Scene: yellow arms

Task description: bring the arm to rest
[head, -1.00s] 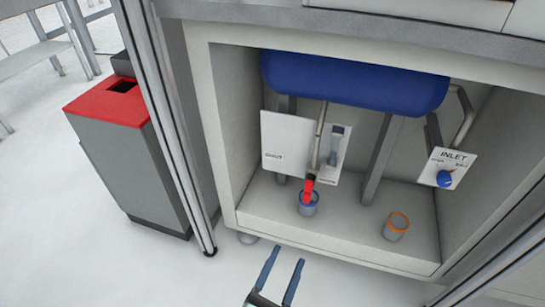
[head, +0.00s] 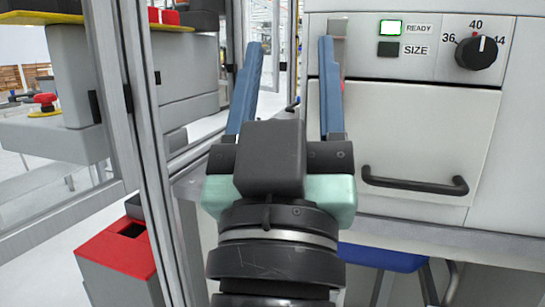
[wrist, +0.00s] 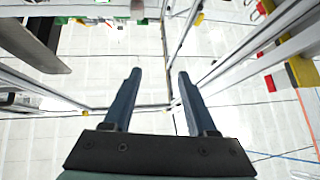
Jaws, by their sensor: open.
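My gripper (head: 287,85) is raised in front of the machine in the head view, its two blue fingers wide apart and pointing up. Nothing is between them. In the wrist view my gripper (wrist: 155,85) is also open and empty, with what looks like a pale tiled surface and metal frames beyond the fingers. My arm's wrist hides part of the machine's lower left.
A white machine front (head: 420,140) with a black handle, a dial and a green READY light stands at right. Metal frame posts (head: 145,130) stand close at left. A red-topped bin (head: 118,250) is at lower left.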

